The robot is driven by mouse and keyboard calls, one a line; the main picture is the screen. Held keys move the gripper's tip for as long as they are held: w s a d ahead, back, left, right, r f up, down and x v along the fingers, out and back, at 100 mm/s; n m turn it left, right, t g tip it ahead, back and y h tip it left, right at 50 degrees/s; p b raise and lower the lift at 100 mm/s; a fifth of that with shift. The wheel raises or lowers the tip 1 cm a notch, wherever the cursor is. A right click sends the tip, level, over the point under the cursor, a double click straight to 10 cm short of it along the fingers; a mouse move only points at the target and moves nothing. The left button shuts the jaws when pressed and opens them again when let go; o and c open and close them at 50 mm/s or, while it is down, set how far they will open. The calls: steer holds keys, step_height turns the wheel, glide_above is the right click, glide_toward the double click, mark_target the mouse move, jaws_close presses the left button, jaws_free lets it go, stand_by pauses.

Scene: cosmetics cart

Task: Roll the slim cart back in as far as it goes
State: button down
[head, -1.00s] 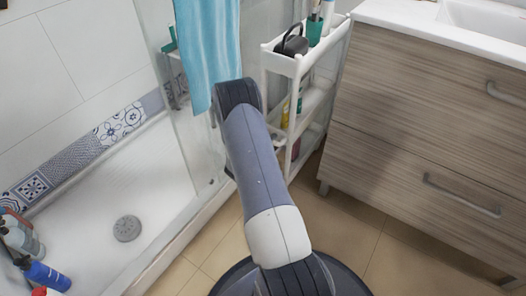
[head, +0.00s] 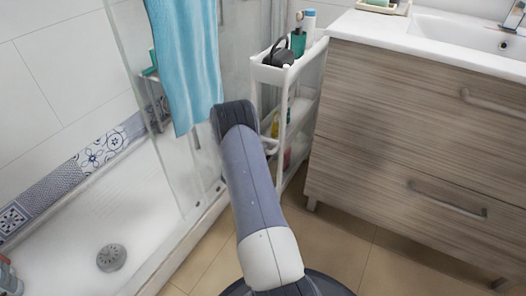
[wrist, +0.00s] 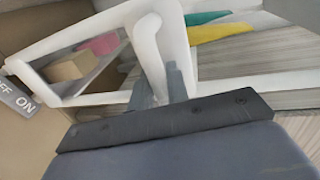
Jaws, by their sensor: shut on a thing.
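The slim white cart (head: 268,74) stands in the gap between the glass shower panel and the wood-grain vanity, its front end sticking out past the vanity's front. Its top tray holds a dark rounded item (head: 279,55) and a teal cup (head: 298,42). In the head view my arm hides my gripper and part of the cart's lower front. Pink (wrist: 100,44), teal (wrist: 206,17) and yellow (wrist: 222,33) items show inside the cart.
The vanity (head: 410,120) with bar handles stands close on the right. A blue towel (head: 185,60) hangs over the glass panel on the left, beside the shower tray (head: 120,215). Bare tan floor (head: 335,240) lies before the vanity.

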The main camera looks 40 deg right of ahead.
steer(key=c, duration=1.4)
jaws_free()
steer(key=shift+w+d+r, duration=0.25)
steer(key=shift+d, duration=0.1)
steer(key=shift+c, duration=0.2)
steer(key=p+v, duration=0.3)
steer(key=v, duration=0.8)
steer(key=shift+f, duration=0.15)
steer(key=shift+s, duration=0.1)
steer(key=b+x, duration=0.1)
steer(key=x, duration=0.4)
steer(key=b+x, duration=0.2)
steer(key=x, duration=0.3)
steer(key=shift+d+f, duration=0.2)
steer(key=shift+f, duration=0.05)
steer(key=shift+r, duration=0.1)
steer(key=shift+s+a, duration=0.1)
steer(key=shift+a, duration=0.4)
